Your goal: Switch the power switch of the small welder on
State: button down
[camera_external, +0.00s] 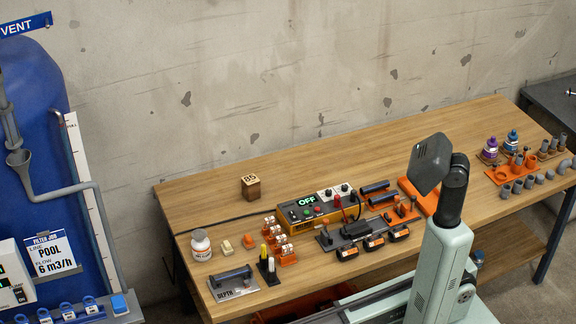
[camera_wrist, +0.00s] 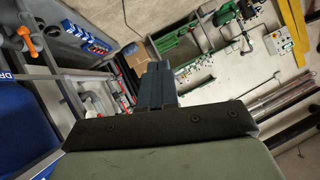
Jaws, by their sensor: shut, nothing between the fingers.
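The small welder (camera_external: 322,211) is a yellow and dark box on the wooden bench in the external view. Its green display (camera_external: 306,200) reads OFF. Small buttons and knobs sit on its top, but the power switch is too small to pick out. My gripper (camera_wrist: 153,72) shows in the wrist view with its dark fingers together and nothing between them. The wrist view shows no welder. In the external view my dark upper arm parts stand in front of the bench's right half, well right of the welder and apart from it; the fingers cannot be made out there.
The wooden bench (camera_external: 222,171) carries a wooden block (camera_external: 251,187), a white jar (camera_external: 201,245), orange holders (camera_external: 281,248), and dark clamp-like tools (camera_external: 356,230) just in front of the welder. Grey pipe pieces (camera_external: 518,184) stand at the right. The bench's back strip is mostly clear.

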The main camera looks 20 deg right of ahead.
jog(key=w+d+r+n+t+h, duration=0.1)
jog(key=w+d+r, duration=0.3)
jog(key=w+d, duration=0.75)
jog(key=w+d+r+n+t+h, duration=0.15)
jog(key=w+d+r, duration=0.35)
jog(key=w, duration=1.1)
jog(key=w+d+r+t+h, duration=0.2)
jog(key=w+d+r, duration=0.1)
jog(key=w+d, duration=0.9)
notch_tip(320, 180, up, 12)
jog(key=f+m+h, duration=0.1)
jog(key=h, duration=0.6)
send_over(291, 212)
jog(key=s, duration=0.3)
jog(key=f, duration=0.4)
jog(key=w+f, duration=0.1)
jog(key=f, duration=0.3)
jog(key=w+f, duration=0.1)
jog(key=f, duration=0.4)
jog(key=shift+w+d+f, duration=0.1)
jog(key=shift+w, duration=0.1)
